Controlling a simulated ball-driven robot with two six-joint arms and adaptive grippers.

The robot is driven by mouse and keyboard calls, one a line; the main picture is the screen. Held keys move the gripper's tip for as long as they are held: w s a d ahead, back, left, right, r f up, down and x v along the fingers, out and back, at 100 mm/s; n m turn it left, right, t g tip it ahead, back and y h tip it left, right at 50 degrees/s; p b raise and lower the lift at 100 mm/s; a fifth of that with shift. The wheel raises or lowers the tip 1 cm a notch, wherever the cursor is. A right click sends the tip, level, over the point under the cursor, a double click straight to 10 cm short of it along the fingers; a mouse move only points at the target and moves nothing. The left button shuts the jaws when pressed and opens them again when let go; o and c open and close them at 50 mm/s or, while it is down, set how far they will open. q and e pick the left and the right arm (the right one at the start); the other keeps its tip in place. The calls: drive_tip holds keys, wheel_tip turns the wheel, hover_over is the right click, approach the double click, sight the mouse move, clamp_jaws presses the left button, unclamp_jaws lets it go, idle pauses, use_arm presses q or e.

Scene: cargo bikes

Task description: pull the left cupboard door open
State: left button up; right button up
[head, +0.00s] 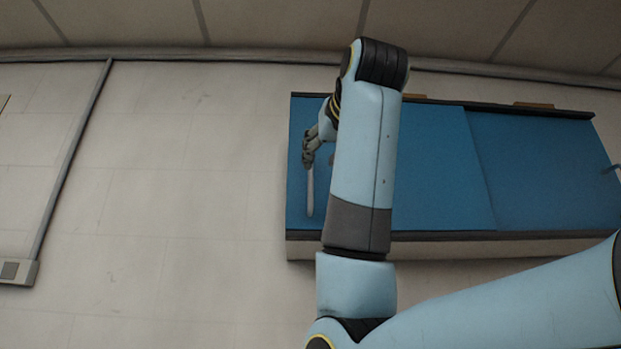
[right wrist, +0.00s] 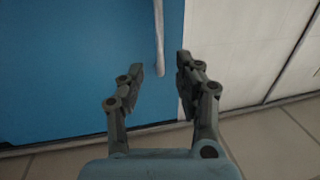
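The left cupboard door (head: 437,165) is a blue panel, and it fills the left part of the right wrist view (right wrist: 75,60). It looks shut. Its long pale handle (head: 310,195) runs upright near the door's left edge; it also shows in the right wrist view (right wrist: 159,35). My right gripper (head: 312,145) is at one end of the handle. In the right wrist view its fingers (right wrist: 160,70) are apart, with the handle's end between them and no clear contact. My right arm hides part of the door. My left gripper is not in view.
The blue right door (head: 545,165) adjoins, with a small piece of a handle (head: 611,169) at the picture's edge. A pale tiled wall (head: 180,170) lies left of the cupboard, with a conduit and a box (head: 15,271) on it. Brown tiles (head: 280,22) run along the top.

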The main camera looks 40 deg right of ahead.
sight(311, 176)
drive_tip(key=p+x, duration=0.2)
drive_tip(key=x, duration=0.7)
drive_tip(key=shift+w+d+f, duration=0.1)
drive_tip(key=shift+w+f, duration=0.05)
clamp_jaws()
